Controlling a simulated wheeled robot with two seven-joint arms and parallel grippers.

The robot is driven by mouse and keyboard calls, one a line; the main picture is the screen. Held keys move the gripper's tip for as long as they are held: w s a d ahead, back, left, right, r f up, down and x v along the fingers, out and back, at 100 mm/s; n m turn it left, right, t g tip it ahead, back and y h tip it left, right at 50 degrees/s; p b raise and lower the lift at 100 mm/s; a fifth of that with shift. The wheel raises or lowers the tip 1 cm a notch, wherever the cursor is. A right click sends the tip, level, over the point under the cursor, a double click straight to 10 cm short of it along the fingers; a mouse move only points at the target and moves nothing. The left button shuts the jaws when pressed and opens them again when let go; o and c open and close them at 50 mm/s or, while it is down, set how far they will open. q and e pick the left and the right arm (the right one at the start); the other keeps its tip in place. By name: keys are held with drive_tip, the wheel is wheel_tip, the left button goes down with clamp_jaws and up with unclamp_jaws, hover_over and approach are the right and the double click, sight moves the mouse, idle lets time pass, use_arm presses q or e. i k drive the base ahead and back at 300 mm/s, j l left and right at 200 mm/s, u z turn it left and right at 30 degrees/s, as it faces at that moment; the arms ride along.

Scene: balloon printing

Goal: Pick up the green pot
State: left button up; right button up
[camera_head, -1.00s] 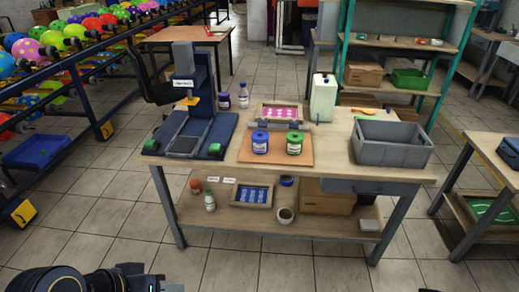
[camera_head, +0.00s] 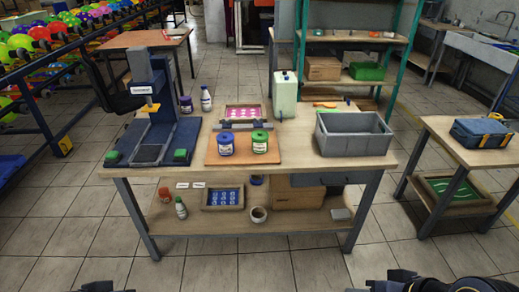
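The green pot (camera_head: 260,143) stands upright on an orange-brown board (camera_head: 242,157) on the worktable. A blue pot (camera_head: 225,146) stands just left of it on the same board. My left gripper (camera_head: 108,287) shows only as a dark bit at the bottom edge, well in front of the table. My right gripper (camera_head: 400,280) shows as dark parts at the bottom right, also away from the pots. Neither set of fingertips can be made out.
A blue press (camera_head: 150,110) stands left on the worktable (camera_head: 300,170). A screen frame (camera_head: 242,114) lies behind the pots. A grey crate (camera_head: 353,135) sits to the right, a white jug (camera_head: 285,94) behind. A side table (camera_head: 470,150) stands at right. Floor in front is clear.

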sight(258, 148)
drive_tip(key=i+j, duration=0.2)
drive_tip(key=i, duration=0.3)
drive_tip(key=i+j, duration=0.2)
drive_tip(key=i, duration=0.3)
drive_tip(key=i+j, duration=0.2)
drive_tip(key=i, duration=0.3)
drive_tip(key=z, duration=0.05)
